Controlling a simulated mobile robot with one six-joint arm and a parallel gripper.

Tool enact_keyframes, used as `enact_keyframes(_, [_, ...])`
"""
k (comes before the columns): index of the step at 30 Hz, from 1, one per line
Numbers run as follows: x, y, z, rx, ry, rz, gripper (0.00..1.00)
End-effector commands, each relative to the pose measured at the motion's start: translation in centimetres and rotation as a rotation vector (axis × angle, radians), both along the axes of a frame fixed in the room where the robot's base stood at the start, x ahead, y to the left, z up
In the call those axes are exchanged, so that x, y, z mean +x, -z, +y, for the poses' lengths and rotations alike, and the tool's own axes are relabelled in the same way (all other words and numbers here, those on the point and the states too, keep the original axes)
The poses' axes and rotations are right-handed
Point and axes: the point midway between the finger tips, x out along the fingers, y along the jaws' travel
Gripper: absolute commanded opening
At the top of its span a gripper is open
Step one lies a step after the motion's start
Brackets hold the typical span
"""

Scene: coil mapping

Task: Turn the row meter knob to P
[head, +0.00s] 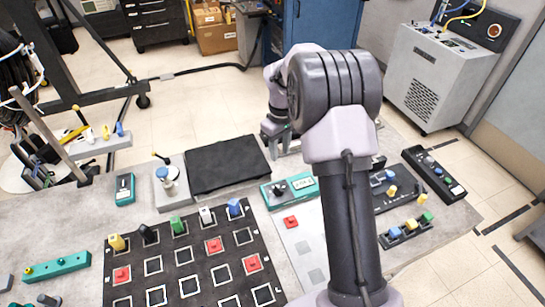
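A teal meter box (290,191) sits on the grey table, just left of my upright arm link. It has a dark knob (279,188) on its left part and a small pale display on its right part. The knob's lettering and pointer are too small to read. My gripper (277,143) is beyond the teal box, near the far edge of the table and right of a black pad. It points down, and part of my arm covers its surroundings. I cannot tell whether its fingers are open or shut.
A black grid board (184,235) with coloured pegs and red tiles lies front left. A black pad (227,164) lies behind it. A small teal device (125,188) and a white-based stand (172,188) are at left. Black trays (435,174) with coloured parts lie right of my arm.

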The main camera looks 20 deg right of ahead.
Motion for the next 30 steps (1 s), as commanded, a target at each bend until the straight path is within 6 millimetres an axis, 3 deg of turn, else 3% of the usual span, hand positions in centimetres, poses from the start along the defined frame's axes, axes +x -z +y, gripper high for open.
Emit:
enact_keyframes(5, [0.3, 2.7, -0.4, -0.001, -0.019, 0.014, 0.34])
enact_keyframes(18, [0.2, 15.4, -0.3, -0.001, -0.017, 0.014, 0.34])
enact_keyframes(24, [0.2, 18.1, -0.3, -0.001, -0.015, 0.012, 0.34])
enact_keyframes(30, [0.2, 18.4, -0.3, -0.001, -0.015, 0.011, 0.34])
